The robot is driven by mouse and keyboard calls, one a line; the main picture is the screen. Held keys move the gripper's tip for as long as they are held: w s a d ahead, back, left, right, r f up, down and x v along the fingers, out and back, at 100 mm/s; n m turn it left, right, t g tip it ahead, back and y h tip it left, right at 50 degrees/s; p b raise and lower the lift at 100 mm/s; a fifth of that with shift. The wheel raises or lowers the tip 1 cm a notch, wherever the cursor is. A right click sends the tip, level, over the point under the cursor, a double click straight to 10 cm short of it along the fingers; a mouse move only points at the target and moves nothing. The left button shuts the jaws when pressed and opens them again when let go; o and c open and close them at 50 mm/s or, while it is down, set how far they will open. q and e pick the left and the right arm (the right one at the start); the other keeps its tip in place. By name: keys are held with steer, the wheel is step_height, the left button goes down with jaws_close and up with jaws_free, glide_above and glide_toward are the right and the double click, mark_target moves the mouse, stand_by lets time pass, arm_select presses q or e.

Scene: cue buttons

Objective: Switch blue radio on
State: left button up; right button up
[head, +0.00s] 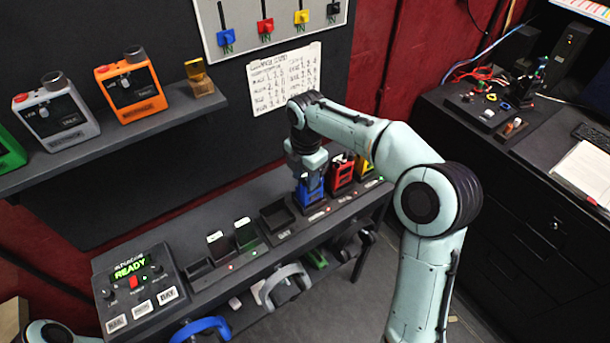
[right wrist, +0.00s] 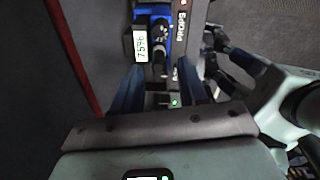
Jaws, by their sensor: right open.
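The blue radio (head: 311,192) stands in a slot of the long dark bench. My right gripper (head: 308,168) is directly above it, pointing down, and covers its top. In the right wrist view the blue radio (right wrist: 166,42) shows at the top with a dark knob (right wrist: 159,53) and a small white display. The two fingers of my right gripper (right wrist: 160,85) are apart there, with nothing seen held between them. I cannot tell whether a finger touches the radio. My left gripper is not in view.
A red radio (head: 341,175) and a yellow one (head: 366,165) stand close to the right of the blue one. An empty tray (head: 277,215) is to its left. A console reading READY (head: 130,268) is at the bench's left end. A shelf (head: 60,165) holds orange and grey devices.

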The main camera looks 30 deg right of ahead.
jaws_close()
steer(key=shift+r+m, duration=0.1)
steer(key=shift+m, duration=1)
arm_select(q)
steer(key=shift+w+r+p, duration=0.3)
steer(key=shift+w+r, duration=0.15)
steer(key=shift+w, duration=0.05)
arm_select(e)
steer(key=shift+m, duration=0.5)
jaws_free()
